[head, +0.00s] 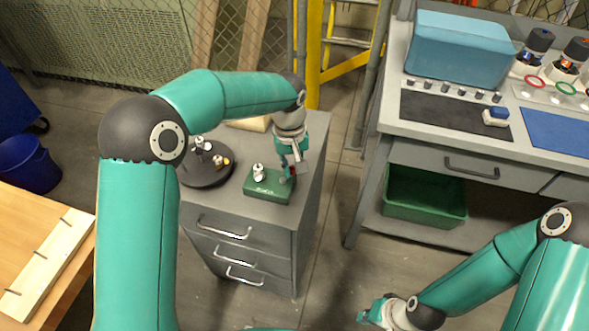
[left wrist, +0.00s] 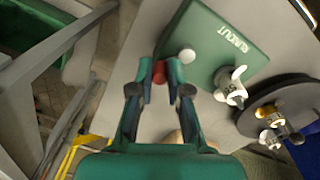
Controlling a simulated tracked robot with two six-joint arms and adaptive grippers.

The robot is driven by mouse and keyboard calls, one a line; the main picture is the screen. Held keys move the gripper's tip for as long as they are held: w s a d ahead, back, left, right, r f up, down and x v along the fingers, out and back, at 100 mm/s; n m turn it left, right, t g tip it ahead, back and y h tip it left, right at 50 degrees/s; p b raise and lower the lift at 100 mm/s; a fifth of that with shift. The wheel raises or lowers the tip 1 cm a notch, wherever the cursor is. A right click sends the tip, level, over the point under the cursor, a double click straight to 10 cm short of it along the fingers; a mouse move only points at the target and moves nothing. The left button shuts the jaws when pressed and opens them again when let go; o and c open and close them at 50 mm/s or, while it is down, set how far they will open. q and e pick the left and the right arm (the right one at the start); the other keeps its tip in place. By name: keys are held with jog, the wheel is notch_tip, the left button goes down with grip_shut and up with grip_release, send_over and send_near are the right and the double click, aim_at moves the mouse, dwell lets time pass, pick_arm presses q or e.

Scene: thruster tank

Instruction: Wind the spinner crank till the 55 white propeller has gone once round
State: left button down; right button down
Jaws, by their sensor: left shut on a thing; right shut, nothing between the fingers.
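The green spinner box (head: 262,190) sits on top of a grey drawer cabinet; lettering shows on it in the left wrist view (left wrist: 218,40). A white propeller (head: 259,172) stands on the box; it also shows in the left wrist view (left wrist: 232,88). My left gripper (head: 291,173) reaches down at the right edge of the box. In the left wrist view its fingers (left wrist: 159,80) are closed on a red crank knob (left wrist: 158,70) beside the box. The crank's arm is mostly hidden. My right gripper (head: 374,312) is shut and empty, low over the floor, away from the cabinet.
A round black stand (head: 207,178) with more propellers is left of the box, close to it. The grey workbench (head: 395,110) at right holds a blue case (head: 460,48) and small parts. A green bin (head: 425,198) sits beneath it. Floor between cabinet and bench is clear.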

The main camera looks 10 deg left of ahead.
pick_arm(q)
jog(key=n, duration=0.3)
jog(key=a+n+b, duration=0.1)
jog(key=shift+w+n, duration=0.3)
jog(key=shift+w, duration=0.05)
jog(key=shift+a+n+b, duration=0.25)
jog(key=shift+n, duration=0.6)
jog(key=shift+a+n+b, duration=0.2)
jog(key=shift+n, duration=0.65)
jog(key=shift+r, duration=0.1)
jog(key=c, duration=1.1)
grip_release()
jog(key=r, duration=1.1)
jog(key=shift+s+a+r, duration=0.1)
jog(key=shift+s+r, duration=0.1)
jog(key=shift+r, duration=0.2)
